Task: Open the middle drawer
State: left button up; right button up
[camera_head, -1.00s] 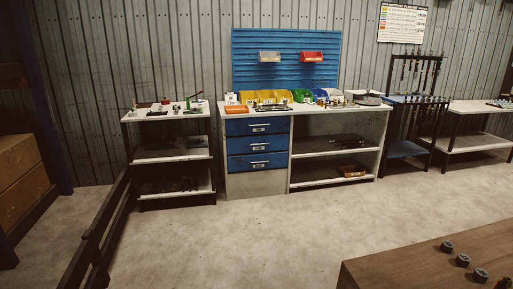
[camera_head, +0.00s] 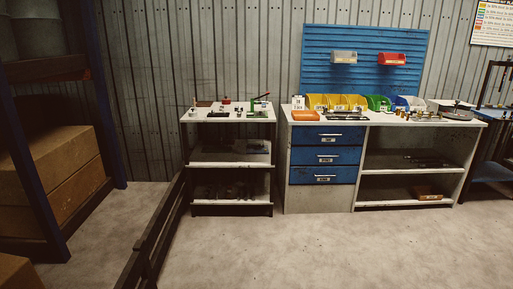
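The middle drawer (camera_head: 326,155) is the second of three blue drawers stacked in the left part of a grey and white workbench (camera_head: 318,199). It is closed, flush with the top drawer (camera_head: 328,135) above and the bottom drawer (camera_head: 324,175) below. Each drawer has a light horizontal handle and a small label on its front. Neither of my grippers shows in the head view. The drawer front is unobstructed and stands some distance ahead, right of centre.
A shelf cart (camera_head: 228,164) stands left of the workbench. A long low dark rail (camera_head: 154,238) runs along the floor at left. A rack with large boxes (camera_head: 48,183) stands at far left. The floor (camera_head: 330,250) before the drawers is clear.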

aim_at(347, 155)
jog(key=i+z, duration=0.15)
jog(key=i, duration=0.65)
jog(key=i+z, duration=0.2)
jog(key=i, duration=0.55)
jog(key=i+j+z, duration=0.15)
jog(key=i, duration=0.65)
jog(key=i+z, duration=0.45)
jog(key=i, duration=0.9)
